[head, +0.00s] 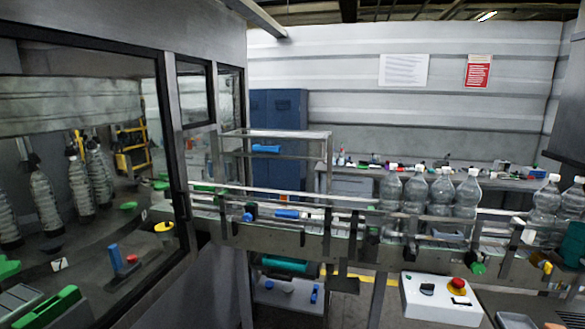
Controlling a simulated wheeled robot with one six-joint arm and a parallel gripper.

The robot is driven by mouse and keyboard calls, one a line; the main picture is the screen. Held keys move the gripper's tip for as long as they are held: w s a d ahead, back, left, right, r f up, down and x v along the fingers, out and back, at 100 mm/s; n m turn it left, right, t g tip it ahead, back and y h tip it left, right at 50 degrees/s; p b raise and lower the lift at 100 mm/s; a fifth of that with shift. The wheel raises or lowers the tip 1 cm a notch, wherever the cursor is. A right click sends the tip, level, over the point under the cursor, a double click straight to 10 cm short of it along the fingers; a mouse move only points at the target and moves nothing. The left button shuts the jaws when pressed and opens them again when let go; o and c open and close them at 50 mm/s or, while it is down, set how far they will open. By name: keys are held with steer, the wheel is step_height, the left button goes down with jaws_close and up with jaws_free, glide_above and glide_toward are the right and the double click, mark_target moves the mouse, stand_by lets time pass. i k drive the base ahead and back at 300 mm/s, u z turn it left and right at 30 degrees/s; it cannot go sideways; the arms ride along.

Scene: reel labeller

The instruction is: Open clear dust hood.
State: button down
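A clear box-like cover with a thin metal frame (328,160) stands over or behind the conveyor, left of the middle in the head view. It looks like the clear dust hood. A blue handle (265,149) shows near the top of its front. I cannot tell for sure whether it is shut. My gripper is not in view.
A conveyor (345,245) runs across, carrying several clear bottles (442,197) at the right. A large windowed cabinet (165,125) fills the left. A white control box (440,300) with a red button stands at the lower right. A workbench (510,184) lies behind.

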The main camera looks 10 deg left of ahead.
mark_target(232, 141)
steer(key=u, duration=0.95)
steer(key=i, duration=1.65)
steer(key=u, duration=1.5)
steer(key=i, duration=0.65)
steer(key=z, duration=2.75)
